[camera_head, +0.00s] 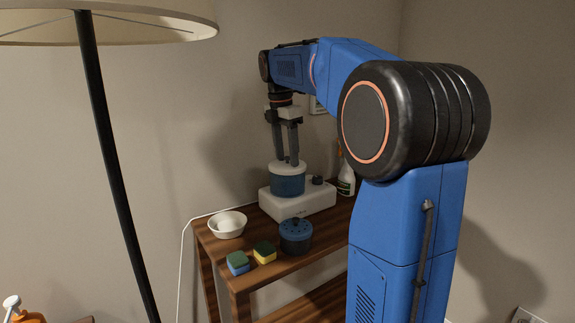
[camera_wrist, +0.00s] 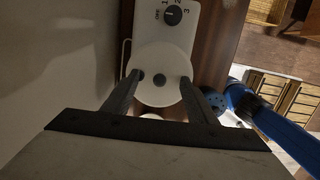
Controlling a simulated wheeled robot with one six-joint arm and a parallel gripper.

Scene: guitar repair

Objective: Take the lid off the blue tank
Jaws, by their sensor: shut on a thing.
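The blue tank (camera_head: 287,186) stands on a white base with a dial, on the wooden shelf. Its round white lid (camera_head: 276,169) sits on top of it, level, with no clear gap seen. The lid also shows from above in the wrist view (camera_wrist: 165,60), where it hides the tank. My gripper (camera_head: 288,162) points straight down over the lid and is shut on it, one finger at each side of its middle. In the wrist view the fingertips (camera_wrist: 161,78) lie inside the lid's outline, with a dark spot between them.
The white base (camera_head: 318,201) has a dark knob. A dark blue pot with a holed top (camera_head: 296,244) stands in front. A white bowl (camera_head: 227,224) and two sponges (camera_head: 264,251) are to the left. A spray bottle (camera_head: 346,180) stands behind right. A lamp (camera_head: 115,165) is at left.

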